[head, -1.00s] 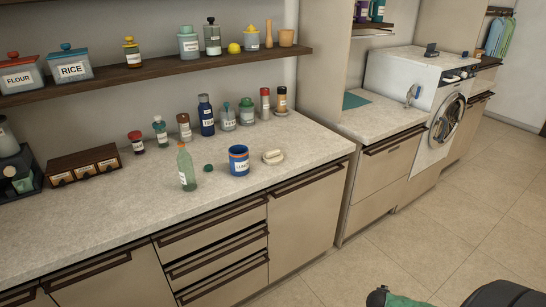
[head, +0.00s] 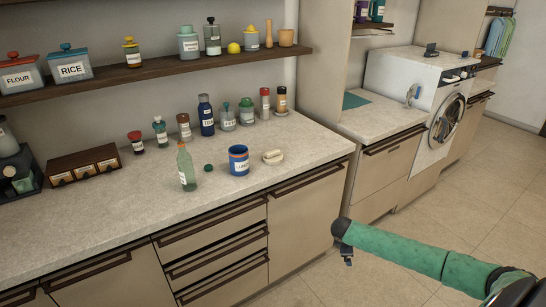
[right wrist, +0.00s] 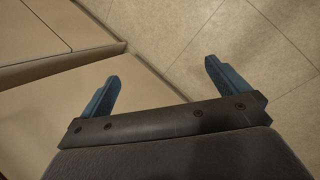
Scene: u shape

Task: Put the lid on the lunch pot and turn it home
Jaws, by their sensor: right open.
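The blue lunch pot (head: 239,163) stands upright on the counter, with an orange band near its rim and a white label. A cream, round lid-like piece with a raised grip (head: 272,157) lies on the counter just right of the pot, apart from it. My right gripper (head: 347,258) is in front of the cabinets, below counter height and away from the pot. In the right wrist view its two blue fingers (right wrist: 160,80) are spread apart with nothing between them. My left gripper is not in view.
A green bottle (head: 187,167) and a small dark green cap (head: 208,168) are left of the pot. Several jars and bottles line the back of the counter (head: 110,205). A shelf (head: 170,70) hangs above. The counter's front strip is clear.

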